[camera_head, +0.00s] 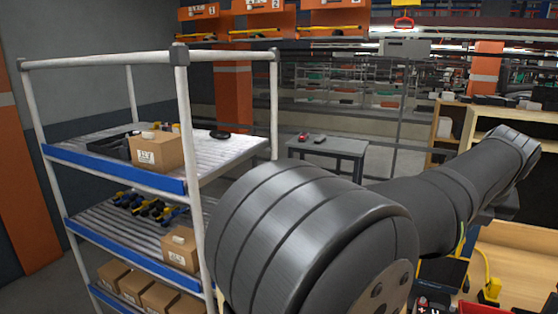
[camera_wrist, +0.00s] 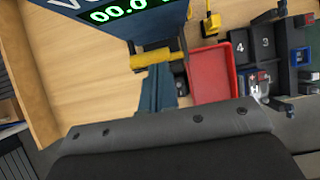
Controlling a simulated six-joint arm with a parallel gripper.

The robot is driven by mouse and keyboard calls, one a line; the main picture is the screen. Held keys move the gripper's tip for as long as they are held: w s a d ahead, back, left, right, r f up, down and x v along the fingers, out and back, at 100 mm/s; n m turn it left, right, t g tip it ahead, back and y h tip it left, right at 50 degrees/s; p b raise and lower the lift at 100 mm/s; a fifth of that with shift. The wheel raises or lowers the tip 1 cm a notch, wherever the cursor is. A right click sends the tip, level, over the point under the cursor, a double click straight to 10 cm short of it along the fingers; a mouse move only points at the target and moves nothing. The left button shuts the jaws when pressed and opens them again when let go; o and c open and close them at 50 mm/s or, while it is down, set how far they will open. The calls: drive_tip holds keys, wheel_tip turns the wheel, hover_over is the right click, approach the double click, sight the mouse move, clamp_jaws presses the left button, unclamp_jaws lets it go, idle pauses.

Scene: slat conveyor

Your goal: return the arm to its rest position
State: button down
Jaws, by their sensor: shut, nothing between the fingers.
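My arm crosses the lower right of the head view, with a large dark grey joint (camera_head: 310,240) close to the camera and a link running up to a joint (camera_head: 510,150) at the right. I make out no gripper fingers in either view, so how the jaws stand does not show. In the wrist view, a dark housing with several screws (camera_wrist: 160,125) fills the bottom; I cannot tell which part it is.
A shelf rack (camera_head: 182,130) with cartons stands left of my arm. A grey table (camera_head: 330,147) stands behind. The wrist view shows a wooden worktop (camera_wrist: 90,65), a blue display unit (camera_wrist: 150,25), a red tray (camera_wrist: 212,75) and black numbered bins (camera_wrist: 262,45).

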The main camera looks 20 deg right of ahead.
drive_tip(key=shift+x, duration=2)
drive_tip(key=shift+a+f, duration=0.1)
drive_tip(key=shift+a, duration=0.05)
